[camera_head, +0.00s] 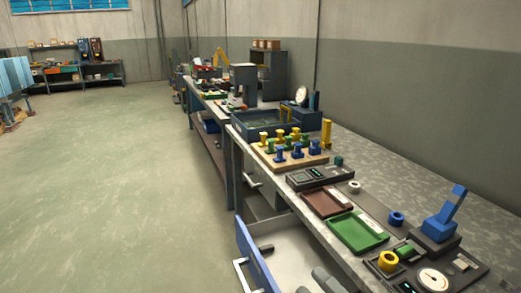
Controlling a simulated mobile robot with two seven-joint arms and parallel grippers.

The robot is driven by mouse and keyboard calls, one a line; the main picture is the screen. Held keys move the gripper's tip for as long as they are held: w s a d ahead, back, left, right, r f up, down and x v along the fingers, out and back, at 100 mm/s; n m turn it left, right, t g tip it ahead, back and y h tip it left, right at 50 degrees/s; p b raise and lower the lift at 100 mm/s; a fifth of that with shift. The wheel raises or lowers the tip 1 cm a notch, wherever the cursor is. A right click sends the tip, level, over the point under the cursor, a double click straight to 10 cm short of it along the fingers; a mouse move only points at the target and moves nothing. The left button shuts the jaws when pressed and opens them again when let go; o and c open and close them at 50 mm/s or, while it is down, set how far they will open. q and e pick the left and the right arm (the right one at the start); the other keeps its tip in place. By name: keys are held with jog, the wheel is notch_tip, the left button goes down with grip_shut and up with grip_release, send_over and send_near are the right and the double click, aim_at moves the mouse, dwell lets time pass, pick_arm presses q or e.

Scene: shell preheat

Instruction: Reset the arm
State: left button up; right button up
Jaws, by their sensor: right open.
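My right gripper (318,282) shows only in part at the bottom edge, as dark grey finger-like parts over the pale inside of an open drawer (287,248). It is open, and I see nothing held in it. The rest of my right arm is cut off by the frame. My left gripper and arm are not in view.
The long workbench (390,165) holds a green tray (357,232), a brown tray (326,202), a board (288,158) with several coloured pegs, a blue lever device (440,225) and a dial gauge (433,279). The blue drawer front (254,256) juts left. The floor (110,170) is clear.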

jog(key=s+d+f+m+g+h, duration=0.2)
jog(key=s+d+f+m+h, duration=0.1)
jog(key=f+m, duration=0.3)
jog(key=s+d+f+m+g+h, duration=0.2)
jog(key=s+d+f+m+h, duration=0.1)
jog(key=s+f+m, duration=0.3)
jog(key=s+d+f+m+g+h+p, duration=0.1)
jog(key=s+d+f+m+h, duration=0.3)
jog(key=f+m, duration=0.4)
jog(key=shift+s+f+g+h, duration=0.4)
jog(key=shift+s+f+h, duration=0.3)
jog(key=shift+s, duration=0.05)
jog(key=shift+d, duration=0.1)
